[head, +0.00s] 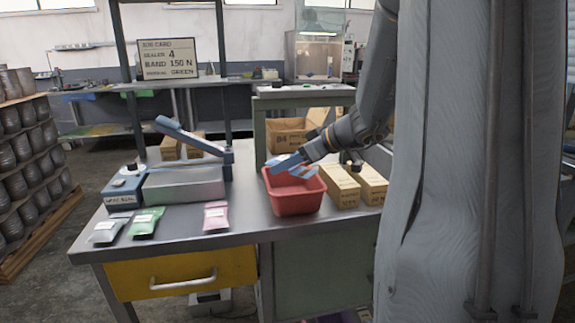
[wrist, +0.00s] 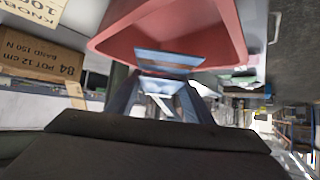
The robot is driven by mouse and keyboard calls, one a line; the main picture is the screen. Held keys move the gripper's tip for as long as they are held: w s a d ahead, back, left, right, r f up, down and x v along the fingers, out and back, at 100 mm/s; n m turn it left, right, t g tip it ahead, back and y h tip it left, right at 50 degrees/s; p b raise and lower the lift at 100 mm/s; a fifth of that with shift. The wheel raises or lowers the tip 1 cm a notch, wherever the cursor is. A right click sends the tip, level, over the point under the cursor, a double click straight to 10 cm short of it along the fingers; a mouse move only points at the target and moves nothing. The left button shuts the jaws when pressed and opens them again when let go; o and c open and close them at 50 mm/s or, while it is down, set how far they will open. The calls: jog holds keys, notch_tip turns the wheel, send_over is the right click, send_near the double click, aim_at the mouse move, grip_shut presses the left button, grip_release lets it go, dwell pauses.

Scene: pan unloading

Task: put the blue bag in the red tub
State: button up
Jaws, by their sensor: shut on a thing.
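The red tub (head: 297,200) stands on the bench in front of the cartons. My gripper (head: 300,170) reaches down from the right with its fingers at the tub's opening. The tub's red wall (wrist: 135,30) is right behind the bag there. The bag is small in the head view and partly hidden by the fingers, and I cannot tell whether it touches the tub's floor.
A grey bag (head: 108,229), a green bag (head: 146,222) and a pink bag (head: 216,216) lie on the bench at left. A sealer (head: 185,182) with a raised blue lever stands behind them. Cartons (head: 340,185) stand close right of the tub.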

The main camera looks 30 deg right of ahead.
jog(key=shift+f, duration=0.35)
jog(key=shift+f+b, duration=0.6)
jog(key=shift+b, duration=0.65)
jog(key=o, duration=1.2)
jog(key=shift+r, duration=0.15)
jog(key=r+p, duration=0.1)
jog(key=p, duration=0.2)
jog(key=shift+r, duration=0.15)
jog(key=b+v, duration=0.2)
jog(key=v, duration=0.9)
jog(key=shift+s+b, duration=0.3)
jog(key=shift+s, duration=0.1)
jog(key=shift+d, duration=0.2)
